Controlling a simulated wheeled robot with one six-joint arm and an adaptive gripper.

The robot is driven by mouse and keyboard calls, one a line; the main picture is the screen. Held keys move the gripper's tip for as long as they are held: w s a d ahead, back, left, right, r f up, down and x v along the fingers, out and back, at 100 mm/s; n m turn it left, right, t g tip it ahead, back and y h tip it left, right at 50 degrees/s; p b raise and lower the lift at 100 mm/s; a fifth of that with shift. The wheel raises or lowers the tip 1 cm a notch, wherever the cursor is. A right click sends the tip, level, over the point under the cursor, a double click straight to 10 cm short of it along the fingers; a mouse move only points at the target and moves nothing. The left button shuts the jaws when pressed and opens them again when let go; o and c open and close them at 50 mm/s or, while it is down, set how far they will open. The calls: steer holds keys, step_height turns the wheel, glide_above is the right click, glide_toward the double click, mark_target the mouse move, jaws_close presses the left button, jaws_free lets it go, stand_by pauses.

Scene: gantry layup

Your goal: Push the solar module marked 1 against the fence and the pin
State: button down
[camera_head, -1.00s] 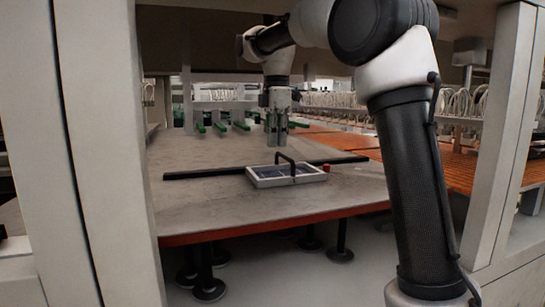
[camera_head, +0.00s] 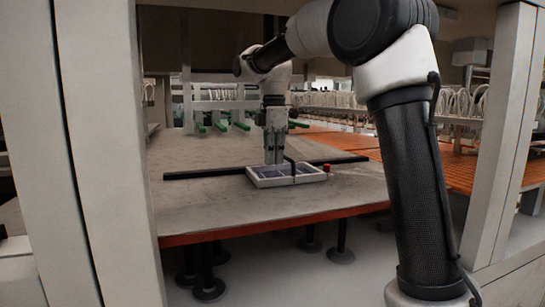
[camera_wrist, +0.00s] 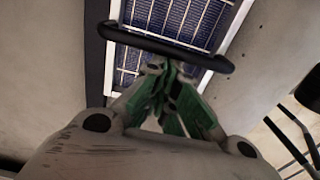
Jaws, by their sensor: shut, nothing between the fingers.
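The solar module (camera_head: 262,183) is a small white-framed panel with dark blue cells and a black arched handle (camera_head: 293,170). It lies on the grey table; I cannot read a number on it. In the wrist view its cells (camera_wrist: 175,20) fill the top, with the handle crossing in front. The fence, a long black bar (camera_head: 205,173), runs behind it. The red-topped pin (camera_head: 326,168) stands at its right end. I cannot tell whether the module touches either. My gripper (camera_head: 274,162) is shut and empty, pointing down by the module's far side, behind the handle; tip contact is unclear.
The grey tabletop (camera_head: 220,210) is clear in front and to the left. Pale posts (camera_head: 105,150) frame the opening on both sides. Green-tipped parts (camera_head: 220,127) stand at the back, and an orange slatted surface (camera_head: 455,172) lies to the right.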

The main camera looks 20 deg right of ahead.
mark_target(281, 175)
steer(key=d, duration=0.3)
steer(key=shift+d, duration=0.25)
steer(key=shift+a, duration=0.1)
steer(key=shift+a, duration=0.3)
step_height(281, 175, up, 5)
steer(key=d, duration=2)
steer(key=shift+d, duration=0.3)
steer(key=shift+s, duration=0.1)
